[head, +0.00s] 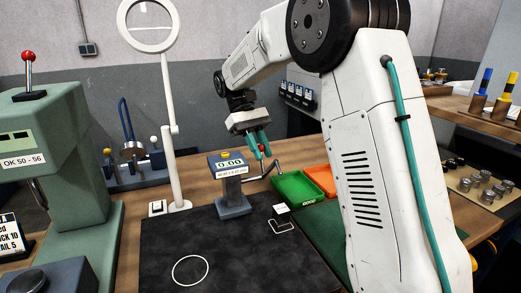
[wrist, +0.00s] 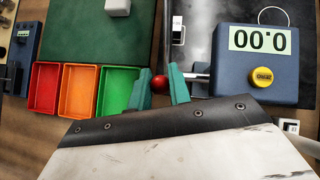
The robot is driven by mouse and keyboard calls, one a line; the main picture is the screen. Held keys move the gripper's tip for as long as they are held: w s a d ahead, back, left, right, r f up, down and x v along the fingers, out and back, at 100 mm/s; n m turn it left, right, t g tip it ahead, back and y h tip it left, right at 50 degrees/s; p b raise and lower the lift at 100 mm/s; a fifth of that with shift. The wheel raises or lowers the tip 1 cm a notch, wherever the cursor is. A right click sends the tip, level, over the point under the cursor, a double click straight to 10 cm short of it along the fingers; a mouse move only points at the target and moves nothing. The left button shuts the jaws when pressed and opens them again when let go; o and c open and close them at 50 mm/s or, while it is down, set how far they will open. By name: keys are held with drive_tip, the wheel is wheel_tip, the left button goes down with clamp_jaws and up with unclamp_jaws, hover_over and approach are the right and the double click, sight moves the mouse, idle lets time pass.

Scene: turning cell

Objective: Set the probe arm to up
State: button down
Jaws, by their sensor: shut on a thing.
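The gauge (head: 231,183) is a blue-grey box on a post, with a 0.00 display and a yellow button; it also shows in the wrist view (wrist: 258,65). A metal probe arm (head: 272,167) sticks out from its right side in the head view. In the wrist view a metal rod (wrist: 199,78) runs from the gauge toward a red ball knob (wrist: 160,84). My gripper (wrist: 160,88) has its teal fingers on either side of the knob and is shut on it. In the head view my gripper (head: 259,146) points down beside the gauge, partly covering the knob.
Green (head: 298,189) and orange (head: 320,178) bins stand right of the gauge; a red bin (wrist: 45,88) shows in the wrist view. A dark mat (head: 180,240) lies in front, mostly clear. A magnifier on a white stand (head: 173,150) and a green press (head: 60,150) stand left.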

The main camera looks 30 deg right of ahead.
drive_tip(key=shift+w, duration=0.2)
idle(0.4)
drive_tip(key=c, duration=1.4)
unclamp_jaws()
drive_tip(key=shift+o, duration=0.2)
drive_tip(key=shift+r, duration=0.45)
wheel_tip(320, 180, up, 2)
drive_tip(key=shift+r, duration=0.25)
drive_tip(key=s+a+r, duration=0.1)
drive_tip(key=s, duration=1.5)
drive_tip(key=shift+a+r, duration=0.15)
drive_tip(key=shift+r, duration=0.15)
drive_tip(key=shift+s, duration=0.1)
